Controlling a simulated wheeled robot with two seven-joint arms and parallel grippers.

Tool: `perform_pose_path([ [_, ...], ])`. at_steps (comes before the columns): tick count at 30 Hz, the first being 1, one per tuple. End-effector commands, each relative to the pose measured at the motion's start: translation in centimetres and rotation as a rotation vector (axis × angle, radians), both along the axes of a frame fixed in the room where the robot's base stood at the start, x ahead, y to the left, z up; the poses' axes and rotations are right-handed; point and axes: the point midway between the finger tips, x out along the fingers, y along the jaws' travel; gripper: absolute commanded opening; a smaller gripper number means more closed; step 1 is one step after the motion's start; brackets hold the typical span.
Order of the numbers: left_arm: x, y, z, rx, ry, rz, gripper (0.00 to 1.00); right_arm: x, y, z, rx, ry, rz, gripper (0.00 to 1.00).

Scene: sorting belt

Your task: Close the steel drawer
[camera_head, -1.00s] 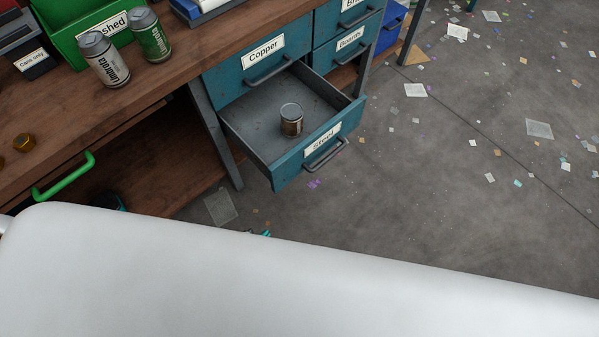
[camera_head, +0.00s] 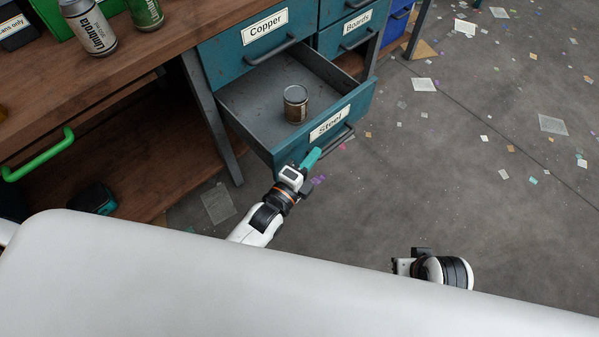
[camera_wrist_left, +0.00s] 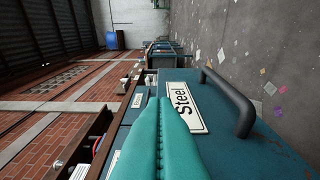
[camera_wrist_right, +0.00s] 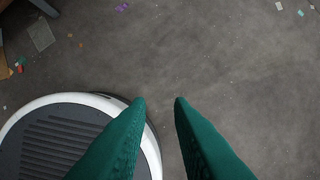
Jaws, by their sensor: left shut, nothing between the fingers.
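The blue steel drawer (camera_head: 285,150), labelled "Steel", is pulled out under the copper drawer (camera_head: 240,58). A small tin can (camera_head: 295,104) stands upright inside it. My left gripper (camera_head: 312,158) has its teal fingers shut and empty at the drawer's front, just left of the dark handle (camera_head: 338,138). In the left wrist view the fingers (camera_wrist_left: 160,110) lie over the drawer front beside the label; I cannot tell whether they touch it. My right gripper's teal fingers (camera_wrist_right: 160,102) are apart and empty above the floor in the right wrist view.
The wooden workbench (camera_head: 140,70) holds cans and a green bin. A green handle (camera_head: 40,155) sticks out at the left. Open floor with scattered scraps (camera_head: 480,150) lies to the right. My white base shows in front.

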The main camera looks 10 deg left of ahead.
Motion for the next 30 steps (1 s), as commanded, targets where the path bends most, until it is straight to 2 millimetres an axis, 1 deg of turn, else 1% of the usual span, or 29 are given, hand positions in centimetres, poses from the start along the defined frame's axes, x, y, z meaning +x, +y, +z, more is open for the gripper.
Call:
perform_pose_path([
  [1, 1.1, -0.4, -0.1, -0.002, -0.001, 0.000, 0.00, 0.0, 0.0, 0.5, 0.000, -0.006, 0.000, 0.20],
  [2, 1.6, -0.7, -0.1, -0.002, -0.001, 0.000, 0.00, -0.1, 0.0, 0.9, 0.001, -0.007, -0.001, 0.20],
  [4, 2.2, 0.6, -0.1, 0.005, -0.001, 0.000, 0.00, -0.2, -0.1, 1.4, 0.001, -0.008, -0.001, 0.20],
  [9, 3.3, 2.1, -0.1, 0.002, 0.000, 0.000, 0.00, -0.4, -0.1, 2.3, 0.001, -0.012, -0.002, 0.20],
  [14, 3.7, 2.7, -0.1, 0.000, 0.002, 0.000, 0.00, -0.4, -0.1, 2.7, 0.000, -0.014, -0.002, 0.20],
  [26, 3.8, 2.9, -0.1, 0.000, 0.002, 0.001, 0.00, -0.4, -0.1, 2.7, 0.000, -0.013, -0.002, 0.20],
  [30, 4.3, 3.7, -0.1, 0.003, 0.001, 0.001, 0.00, -0.5, -0.1, 2.6, 0.000, -0.011, -0.002, 0.20],
])
